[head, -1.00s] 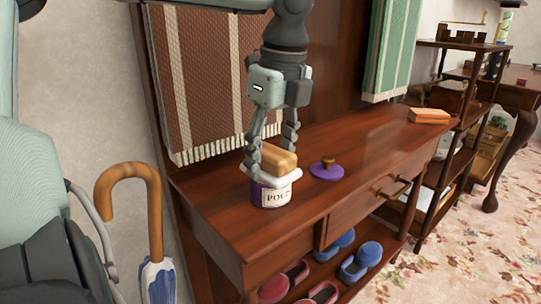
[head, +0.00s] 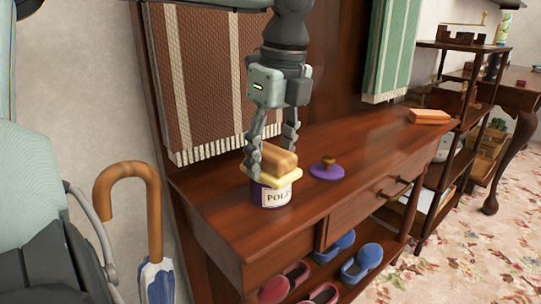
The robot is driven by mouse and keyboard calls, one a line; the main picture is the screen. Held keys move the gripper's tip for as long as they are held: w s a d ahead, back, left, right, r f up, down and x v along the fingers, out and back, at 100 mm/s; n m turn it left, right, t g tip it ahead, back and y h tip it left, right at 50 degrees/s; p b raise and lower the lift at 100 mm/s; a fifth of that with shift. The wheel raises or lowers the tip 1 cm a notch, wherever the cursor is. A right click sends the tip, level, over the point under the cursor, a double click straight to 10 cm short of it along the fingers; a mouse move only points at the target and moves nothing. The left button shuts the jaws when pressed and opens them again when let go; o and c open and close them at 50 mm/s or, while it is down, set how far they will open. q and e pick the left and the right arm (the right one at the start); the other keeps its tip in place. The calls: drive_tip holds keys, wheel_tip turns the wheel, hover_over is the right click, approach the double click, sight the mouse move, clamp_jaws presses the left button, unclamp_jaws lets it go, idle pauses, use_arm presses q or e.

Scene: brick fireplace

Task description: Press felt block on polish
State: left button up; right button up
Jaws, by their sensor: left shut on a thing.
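The felt block, a tan wooden block (head: 279,160) with a pad now pale yellow beneath it, sits flat over the mouth of the polish tin (head: 272,194). The tin is purple with a cream label reading "POLI" and stands upright on the wooden console. My left gripper (head: 270,152) points down and is shut on the wooden block, with a finger on each side. The tin's opening is hidden under the pad. The tin's purple lid (head: 327,170) with a brown knob lies to its right. My right gripper is not in view.
An orange-brown block (head: 429,116) lies at the console's far right end. Striped woven blankets (head: 200,80) hang behind. Slippers (head: 361,262) sit on the shelf below. An umbrella (head: 155,215) stands at the left. The console top (head: 370,140) between lid and orange-brown block is clear.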

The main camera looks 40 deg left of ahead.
sight(267, 149)
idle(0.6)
use_arm(q)
drive_tip(key=shift+r+p, duration=1.85)
drive_tip(key=shift+r, duration=1.65)
